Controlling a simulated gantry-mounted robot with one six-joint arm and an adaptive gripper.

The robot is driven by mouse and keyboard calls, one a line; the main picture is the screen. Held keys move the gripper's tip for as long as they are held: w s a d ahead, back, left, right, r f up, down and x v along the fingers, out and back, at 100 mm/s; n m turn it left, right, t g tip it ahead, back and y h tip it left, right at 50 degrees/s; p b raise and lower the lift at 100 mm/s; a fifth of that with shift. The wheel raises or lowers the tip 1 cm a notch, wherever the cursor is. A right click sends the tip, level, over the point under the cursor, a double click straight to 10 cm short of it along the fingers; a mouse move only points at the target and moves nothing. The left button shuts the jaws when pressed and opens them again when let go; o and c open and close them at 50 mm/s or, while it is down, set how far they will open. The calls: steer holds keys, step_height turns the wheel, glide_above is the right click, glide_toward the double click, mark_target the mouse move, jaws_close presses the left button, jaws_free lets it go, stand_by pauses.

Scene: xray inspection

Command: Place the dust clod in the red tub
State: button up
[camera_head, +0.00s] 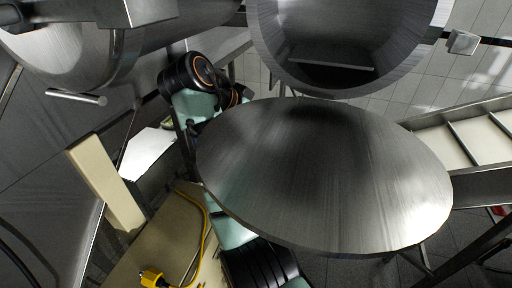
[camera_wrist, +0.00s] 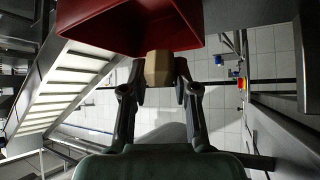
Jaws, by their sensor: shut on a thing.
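My gripper (camera_wrist: 160,90) shows in the wrist view with its two fingers on either side of a tan, faceted block (camera_wrist: 158,68), which looks like the dust clod. The fingers are shut on it. The red tub (camera_wrist: 190,28) is at the top of the wrist view, and the clod overlaps its near edge in the picture. I cannot tell whether the clod is over, in front of or inside the tub. In the head view, my gripper and the clod are not visible; a large round metal disc hides much of the middle.
The round metal disc (camera_head: 325,180) fills the middle of the head view, with an open metal cylinder (camera_head: 345,85) behind it. A slatted rack (camera_head: 460,140) stands at the right. A yellow cable (camera_head: 203,235) lies at lower left. Tiled floor shows in the wrist view.

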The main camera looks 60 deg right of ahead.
steer(key=shift+m+g, duration=0.6)
steer(key=s+f, duration=0.1)
steer(key=d+f+p, duration=0.1)
steer(key=s+f, duration=0.1)
steer(key=shift+s+d+f, duration=0.2)
steer(key=shift+s+d, duration=0.1)
steer(key=shift+d, duration=0.1)
steer(key=shift+f, duration=0.5)
steer(key=shift+f, duration=0.1)
steer(key=shift+f, duration=0.5)
steer(key=o, duration=0.9)
